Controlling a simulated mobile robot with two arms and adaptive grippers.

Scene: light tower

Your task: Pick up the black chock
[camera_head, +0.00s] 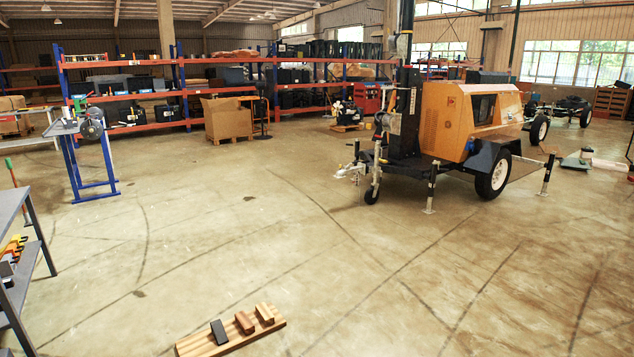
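The black chock (219,332) is a small dark block. It sits near the left end of a striped wooden board (194,347) on the floor, at the bottom of the head view. Two brown wooden blocks, a nearer one (244,323) and a farther one (265,313), stand to its right on the same board. The chock is apart from the blocks. Neither of my grippers shows in this view.
An orange light tower trailer (445,122) stands on wheels at the centre right. A grey workbench (12,210) with tools is at the left edge, with a blue stand (82,165) behind it. Shelving lines the back. The concrete floor around the board is clear.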

